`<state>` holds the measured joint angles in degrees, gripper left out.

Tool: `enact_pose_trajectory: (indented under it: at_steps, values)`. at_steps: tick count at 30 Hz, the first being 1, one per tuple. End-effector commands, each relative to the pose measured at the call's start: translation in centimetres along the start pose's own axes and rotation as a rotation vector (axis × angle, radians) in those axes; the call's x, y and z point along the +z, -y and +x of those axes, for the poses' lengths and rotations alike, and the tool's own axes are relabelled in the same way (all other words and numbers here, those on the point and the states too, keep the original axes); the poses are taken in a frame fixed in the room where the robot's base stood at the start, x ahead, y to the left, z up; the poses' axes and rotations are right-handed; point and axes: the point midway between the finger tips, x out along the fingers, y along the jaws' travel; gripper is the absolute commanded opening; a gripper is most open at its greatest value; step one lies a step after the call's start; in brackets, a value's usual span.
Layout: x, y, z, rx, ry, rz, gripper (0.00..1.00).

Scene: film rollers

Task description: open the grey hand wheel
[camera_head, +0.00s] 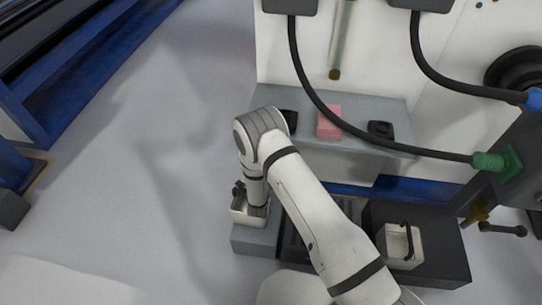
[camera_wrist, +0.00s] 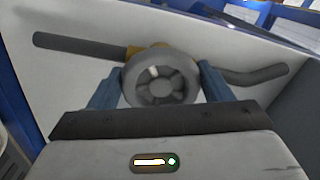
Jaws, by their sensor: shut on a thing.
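The grey hand wheel (camera_wrist: 160,82) is round and spoked, with a small pale mark on its face, and sits in the middle of the wrist view. A yellow fitting (camera_wrist: 133,52) shows behind it, with grey pipe running out to both sides. My gripper (camera_wrist: 158,78) has one blue finger on each side of the wheel and is shut on its rim. The wheel cannot be made out in the head view, where my arm reaches down to the left of the machine.
In the head view, a pink block (camera_head: 328,122) lies on the grey shelf (camera_head: 375,103). Black hoses hang in front of the white panel, one ending at a green connector (camera_head: 488,162). A pale container (camera_head: 403,248) stands at the lower right. The floor at left is clear.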

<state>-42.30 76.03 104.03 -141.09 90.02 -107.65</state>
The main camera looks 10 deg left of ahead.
Motion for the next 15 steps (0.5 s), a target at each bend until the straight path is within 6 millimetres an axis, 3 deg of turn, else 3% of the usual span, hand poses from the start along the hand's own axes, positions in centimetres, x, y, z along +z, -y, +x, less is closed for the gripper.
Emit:
enact_pose_trajectory:
  at_steps: [14,15]
  values:
    - [-0.38,-0.12,0.17,0.003,-0.010,-0.014,0.50]
    - [-0.38,-0.11,0.17,0.003,-0.010,-0.014,0.74]
